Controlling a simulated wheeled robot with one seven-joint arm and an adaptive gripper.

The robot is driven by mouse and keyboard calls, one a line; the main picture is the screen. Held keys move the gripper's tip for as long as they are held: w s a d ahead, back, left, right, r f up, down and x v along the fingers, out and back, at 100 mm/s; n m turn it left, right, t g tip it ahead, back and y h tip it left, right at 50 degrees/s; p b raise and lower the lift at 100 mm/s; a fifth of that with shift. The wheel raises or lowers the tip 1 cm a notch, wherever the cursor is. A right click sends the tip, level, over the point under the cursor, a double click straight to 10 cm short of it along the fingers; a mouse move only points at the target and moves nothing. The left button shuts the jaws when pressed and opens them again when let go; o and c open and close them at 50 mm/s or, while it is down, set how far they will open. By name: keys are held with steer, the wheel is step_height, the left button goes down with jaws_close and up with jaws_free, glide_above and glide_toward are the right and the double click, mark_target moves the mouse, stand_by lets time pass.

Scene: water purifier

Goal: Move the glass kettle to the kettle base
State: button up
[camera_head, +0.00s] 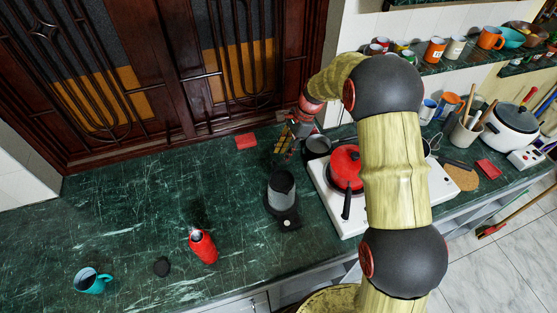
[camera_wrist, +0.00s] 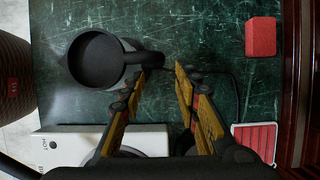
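The kettle (camera_head: 282,184) is a grey cylinder with a dark lower part. It stands upright at a black base (camera_head: 288,221) with a pale round spot, left of the stove. I cannot tell whether it is fully seated. In the wrist view the kettle (camera_wrist: 97,60) shows from above, dark inside, with its black handle pointing right toward the fingertips. My gripper (camera_head: 284,145) is over the counter behind the kettle. In the wrist view my gripper (camera_wrist: 158,76) is open, with nothing clamped. The handle's end lies near the fingertips; contact cannot be told.
A white stove (camera_wrist: 70,142) is close beside my fingers and carries a red pan (camera_head: 346,168). A dark pot (camera_head: 317,145) is near my gripper. A red block (camera_wrist: 263,37) and a thin cord lie on the counter.

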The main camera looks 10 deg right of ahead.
steer(key=s+d+r+n+t+h, duration=0.15)
steer(key=s+r+n, duration=0.25)
steer(key=s+r, duration=0.5)
steer(key=s+d+r+n+t+h, duration=0.15)
steer(key=s+d+r+n, duration=0.35)
steer(key=r, duration=0.8)
steer(key=s+d+r+n+t, duration=0.1)
steer(key=s+r+n, duration=0.1)
steer(key=s, duration=0.8)
steer(key=s+d+r+n+t+h, duration=0.1)
steer(key=s+n, duration=0.3)
steer(key=s, duration=0.6)
steer(key=shift+s+d+r+n+t, duration=0.2)
steer(key=shift+r+n+t, duration=0.2)
steer(key=shift+r+t, duration=0.4)
steer(key=shift+w, duration=0.1)
step_height(320, 180, down, 5)
steer(key=b, duration=0.5)
